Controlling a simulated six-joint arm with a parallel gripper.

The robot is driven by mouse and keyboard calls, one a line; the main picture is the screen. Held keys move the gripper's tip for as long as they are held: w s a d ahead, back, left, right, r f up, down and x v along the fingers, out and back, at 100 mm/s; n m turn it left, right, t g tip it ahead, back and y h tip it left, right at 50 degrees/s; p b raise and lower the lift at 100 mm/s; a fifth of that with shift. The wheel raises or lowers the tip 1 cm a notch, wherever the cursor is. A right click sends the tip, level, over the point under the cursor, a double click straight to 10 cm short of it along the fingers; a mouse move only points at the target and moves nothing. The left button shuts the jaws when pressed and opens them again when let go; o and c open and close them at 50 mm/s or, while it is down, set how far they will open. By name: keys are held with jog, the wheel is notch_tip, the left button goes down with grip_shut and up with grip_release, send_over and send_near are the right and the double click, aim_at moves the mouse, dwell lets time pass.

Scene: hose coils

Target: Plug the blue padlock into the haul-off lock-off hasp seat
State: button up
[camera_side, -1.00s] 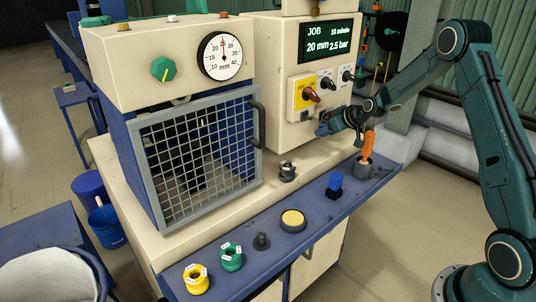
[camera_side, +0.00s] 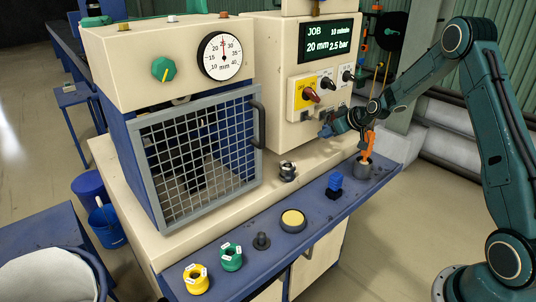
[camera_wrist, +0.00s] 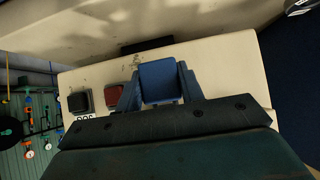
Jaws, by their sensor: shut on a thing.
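The blue padlock (camera_wrist: 160,83) shows as a blue block between the two jaws in the wrist view. My gripper (camera_side: 327,130) is shut on it, in front of the lower part of the cream control box (camera_side: 290,78). In the side view the padlock is small and hard to tell from the gripper. The wrist view shows a dark square fitting (camera_wrist: 79,102) and a red square fitting (camera_wrist: 115,95) left of the padlock. I cannot tell which fitting is the hasp seat, or whether the padlock touches the box.
Rotary switches (camera_side: 311,95) stick out of the box just above my gripper. An orange-handled tool (camera_side: 368,145) stands in a grey cup (camera_side: 362,168) below my arm. A blue connector (camera_side: 335,183), a yellow button (camera_side: 292,220) and coils (camera_side: 231,257) line the blue ledge.

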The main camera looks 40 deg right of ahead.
jog(key=shift+s, duration=1.05)
jog(key=shift+s, duration=0.15)
jog(key=s, duration=0.6)
dwell(0.4)
jog(key=shift+w+a+r, duration=0.1)
jog(key=shift+w+a, duration=0.05)
jog(key=shift+a, duration=0.15)
dwell(0.3)
jog(key=w+a+r, duration=0.2)
jog(key=w+a, duration=0.2)
jog(key=a, duration=0.4)
jog(key=shift+r, duration=0.15)
dwell(1.4)
jog(key=shift+w+a, duration=0.1)
jog(key=shift+a, duration=0.1)
jog(key=shift+w, duration=0.1)
dwell(0.5)
jog(key=shift+w, duration=0.7)
jog(key=shift+w, duration=0.75)
dwell(0.6)
